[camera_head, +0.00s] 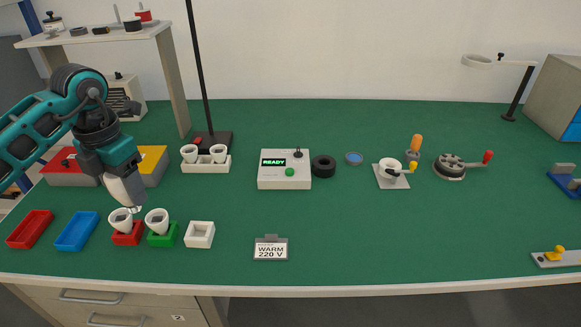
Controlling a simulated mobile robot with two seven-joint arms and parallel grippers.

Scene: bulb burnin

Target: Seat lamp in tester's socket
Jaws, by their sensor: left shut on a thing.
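My left gripper (130,206) reaches down at the left of the table. It is shut on a white cup-shaped lamp (121,222), gripped at its upper edge. This lamp is at the red holder block (127,239); I cannot tell whether it is seated in it or just above. A similar white lamp (157,222) stands in the green holder block (163,240). The tester (284,181) seems to be the white box with a lit "READY" display, a green button and a small lever. I cannot make out which part is its socket. My right gripper is not in view.
Two white cups (190,153) stand in a white rack (206,168) behind. An empty white block (199,234), a "WARM 220 V" sign (270,249), a black ring (323,166) and a clamp plate (391,182) lie around. The table's (420,240) front right is mostly clear.

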